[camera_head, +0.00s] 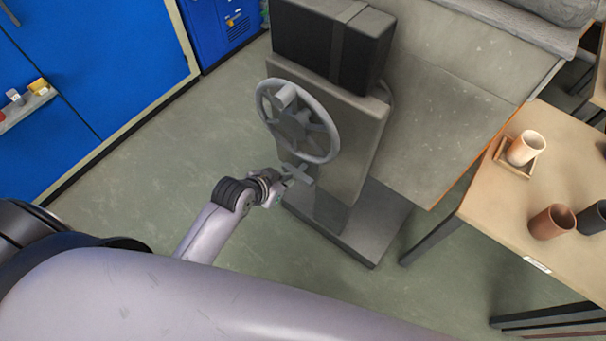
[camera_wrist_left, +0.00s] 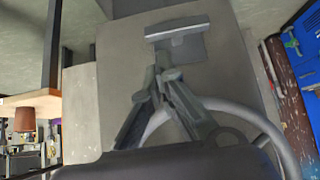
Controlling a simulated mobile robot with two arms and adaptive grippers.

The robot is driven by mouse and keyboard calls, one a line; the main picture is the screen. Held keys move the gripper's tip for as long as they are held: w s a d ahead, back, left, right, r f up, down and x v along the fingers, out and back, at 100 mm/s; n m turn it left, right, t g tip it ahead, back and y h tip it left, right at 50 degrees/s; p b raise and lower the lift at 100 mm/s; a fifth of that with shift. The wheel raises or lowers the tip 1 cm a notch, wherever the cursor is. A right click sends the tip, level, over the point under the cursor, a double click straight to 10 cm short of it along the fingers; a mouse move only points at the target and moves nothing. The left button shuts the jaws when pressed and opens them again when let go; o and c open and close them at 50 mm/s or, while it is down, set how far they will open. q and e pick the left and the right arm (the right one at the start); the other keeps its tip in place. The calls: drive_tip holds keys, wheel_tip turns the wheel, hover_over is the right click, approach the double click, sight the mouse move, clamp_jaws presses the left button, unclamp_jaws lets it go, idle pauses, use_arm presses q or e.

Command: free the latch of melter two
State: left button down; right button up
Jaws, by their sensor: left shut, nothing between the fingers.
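Melter two seems to be the grey pedestal (camera_head: 352,135) with a spoked handwheel (camera_head: 322,146) on its front and a dark box (camera_head: 300,38) on top; I see no readable number. Below the wheel is a small grey latch handle (camera_head: 303,178). In the left wrist view the latch (camera_wrist_left: 178,32) is a T-shaped bar on a plate, just beyond my fingertips. My left gripper (camera_head: 283,183) is shut and empty at the latch; I cannot tell whether it touches. In the left wrist view its fingers (camera_wrist_left: 166,78) meet, with the wheel rim (camera_wrist_left: 243,110) beside them. My right gripper is not seen.
A wooden table (camera_head: 490,215) on the right holds a pale cup (camera_head: 525,148) on a small tray, a brown cup (camera_head: 552,222) and a dark cup. A grey bench (camera_head: 440,120) adjoins the pedestal. Blue cabinets (camera_head: 120,60) stand at left; the floor (camera_head: 175,150) between is clear.

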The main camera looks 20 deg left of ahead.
use_arm(q)
drive_tip(key=r, duration=0.4)
drive_tip(key=shift+w+d+r, duration=0.1)
drive_tip(key=shift+d+r, duration=0.1)
drive_tip(key=shift+d, duration=0.05)
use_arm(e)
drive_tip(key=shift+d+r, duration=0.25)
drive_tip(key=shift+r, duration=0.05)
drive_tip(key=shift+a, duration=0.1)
use_arm(q)
hover_over(303, 176)
drive_tip(key=s+d, duration=0.1)
drive_tip(key=s, duration=0.1)
wheel_tip(303, 176, down, 7)
drive_tip(key=shift+t, duration=0.3)
drive_tip(key=shift+f, duration=2.05)
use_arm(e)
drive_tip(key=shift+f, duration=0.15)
use_arm(q)
drive_tip(key=shift+a, duration=0.15)
